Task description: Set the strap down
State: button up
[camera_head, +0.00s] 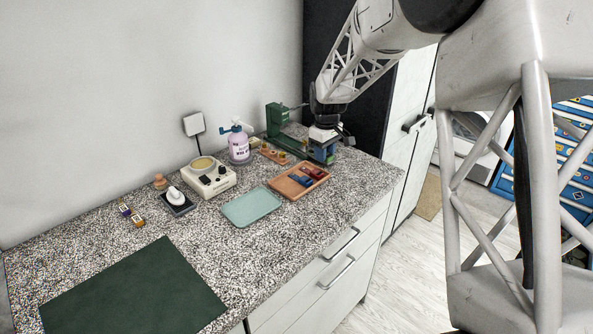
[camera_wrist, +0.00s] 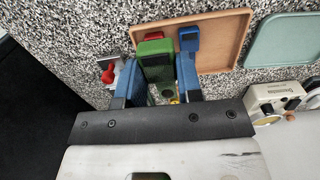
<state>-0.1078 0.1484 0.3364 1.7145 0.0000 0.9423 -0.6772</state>
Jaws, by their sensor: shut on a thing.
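My gripper (camera_wrist: 157,85) has blue fingers and is shut on a green block-shaped piece, which I take to be the strap (camera_wrist: 155,52). In the wrist view the green piece stands between the fingers, beside the near edge of a tan tray. In the head view my gripper (camera_head: 323,151) is at the back right of the counter, just behind the tray (camera_head: 291,195). The held piece is small and partly hidden there. A blue piece (camera_head: 297,181) and a red piece (camera_head: 314,172) lie in the tray.
A teal tray (camera_head: 250,207) lies left of the tan tray. A green machine (camera_head: 276,121), a pump bottle (camera_head: 239,147) and a cream device (camera_head: 207,178) stand along the back. A dark green mat (camera_head: 135,295) lies front left. Bare counter lies in front of the trays.

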jog(key=shift+m, duration=0.3)
jog(key=s+a+f, duration=0.1)
jog(key=s+a, duration=0.4)
jog(key=s, duration=0.4)
jog(key=s+a+f, duration=0.2)
jog(key=s+a, duration=0.2)
jog(key=s, duration=0.5)
jog(key=s+a+f, duration=0.1)
jog(key=s+a, duration=0.4)
jog(key=s, duration=0.4)
jog(key=shift+s+a+f, duration=0.2)
jog(key=shift+a+f, duration=0.1)
jog(key=shift+a, duration=0.05)
jog(key=shift+w, duration=0.1)
send_over(256, 210)
jog(key=shift+w+f, duration=0.1)
jog(key=shift+f, duration=0.6)
jog(key=shift+f, duration=0.15)
jog(key=shift+f, duration=1.6)
jog(key=shift+f, duration=0.2)
jog(key=o, duration=0.9)
jog(key=shift+r, duration=0.2)
